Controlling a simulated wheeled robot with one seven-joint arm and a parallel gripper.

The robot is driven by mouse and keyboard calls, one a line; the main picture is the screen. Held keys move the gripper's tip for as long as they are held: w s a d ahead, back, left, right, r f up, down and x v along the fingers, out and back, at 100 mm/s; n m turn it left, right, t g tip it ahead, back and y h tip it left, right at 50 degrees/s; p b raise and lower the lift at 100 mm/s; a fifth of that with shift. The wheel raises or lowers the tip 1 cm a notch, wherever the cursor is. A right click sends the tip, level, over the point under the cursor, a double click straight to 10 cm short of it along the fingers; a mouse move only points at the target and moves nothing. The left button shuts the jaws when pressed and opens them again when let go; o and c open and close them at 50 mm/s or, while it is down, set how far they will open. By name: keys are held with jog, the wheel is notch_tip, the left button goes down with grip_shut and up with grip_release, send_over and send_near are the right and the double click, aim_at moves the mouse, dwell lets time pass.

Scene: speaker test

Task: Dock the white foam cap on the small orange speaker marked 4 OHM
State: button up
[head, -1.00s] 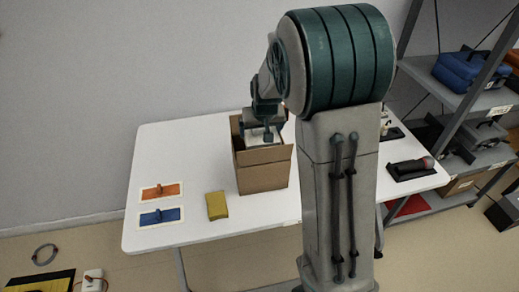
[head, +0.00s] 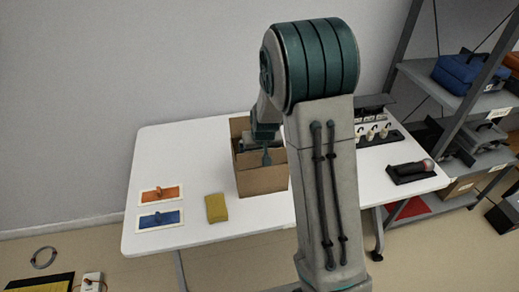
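My gripper (head: 262,149) is at the open top of a cardboard box (head: 262,181) on the white table. Its fingers are partly hidden by the box's front wall and my arm, so I cannot see whether they hold anything. The inside of the box is mostly hidden. I cannot make out a small orange speaker marked 4 OHM. Several small whitish pieces stand on a dark rack (head: 383,138) at the back right, partly behind my arm. I cannot tell whether one is the white foam cap.
On the white table (head: 200,145), an orange pad (head: 172,193) and a blue pad (head: 173,217) lie at the left, near a yellow block (head: 216,208). A microphone-like thing (head: 410,170) lies at the right. A grey shelf (head: 445,95) stands beyond.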

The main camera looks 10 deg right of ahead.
jog(key=shift+f+b, duration=0.3)
jog(key=shift+f, duration=0.1)
jog(key=o, duration=0.6)
jog(key=shift+r, duration=0.1)
jog(key=shift+r, duration=0.1)
jog(key=shift+r+p, duration=0.3)
jog(key=shift+p, duration=0.2)
jog(key=v, duration=1.1)
jog(key=shift+g, duration=0.8)
jog(key=s+r, duration=0.2)
jog(key=s, duration=0.5)
jog(key=s+r, duration=0.2)
jog(key=s, duration=0.6)
jog(key=s+r, duration=0.2)
jog(key=s, duration=0.6)
jog(key=shift+s+r, duration=0.2)
jog(key=shift+s, duration=0.05)
